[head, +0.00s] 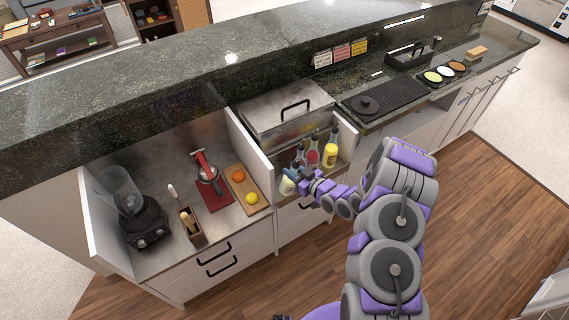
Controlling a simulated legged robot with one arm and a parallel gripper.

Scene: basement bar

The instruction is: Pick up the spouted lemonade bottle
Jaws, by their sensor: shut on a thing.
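A pale yellow bottle (287,186), which looks like the spouted lemonade bottle, is at the front of the bottle niche, left of the other bottles. My gripper (296,180) reaches in from the right and is shut on it. The fingers hide part of the bottle, and its base and spout are too small to make out clearly. I cannot tell whether it still touches the surface below.
Several bottles, including a red one (313,157) and a yellow one (330,154), stand close behind my gripper. A white divider (249,146) rises to the left. Beyond it are a cutting board (244,197) with fruit, a red-based juicer (214,196) and a blender (131,205).

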